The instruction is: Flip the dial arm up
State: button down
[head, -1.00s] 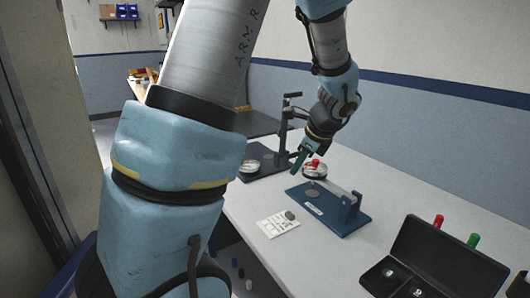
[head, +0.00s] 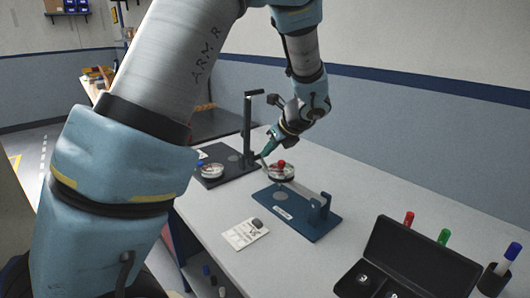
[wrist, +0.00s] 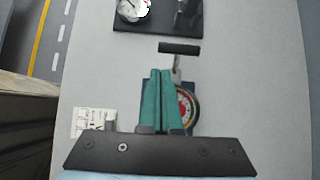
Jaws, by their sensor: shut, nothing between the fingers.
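The blue-based fixture (head: 318,228) stands on the table. A pale arm (head: 305,187) runs from its upright bracket to a round dial (head: 281,174) with a red knob, above the base. In the wrist view the dial (wrist: 187,108) shows its red-marked face, partly covered by my fingers. A grey stem with a black crossbar (wrist: 180,47) sticks out beyond it. My gripper (head: 266,153) is shut and empty, its green fingers close to the dial's far-left side. It also shows in the wrist view (wrist: 160,75). Whether the fingertips touch the stem or crossbar cannot be told.
A black stand (head: 248,130) with another dial (head: 212,171) is behind to the left. A white card (head: 245,234) with a dark piece lies in front. An open black case (head: 420,262) and several coloured markers are at the right. The table between is clear.

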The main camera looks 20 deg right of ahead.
jog(key=p+x, duration=0.1)
jog(key=x, duration=0.7)
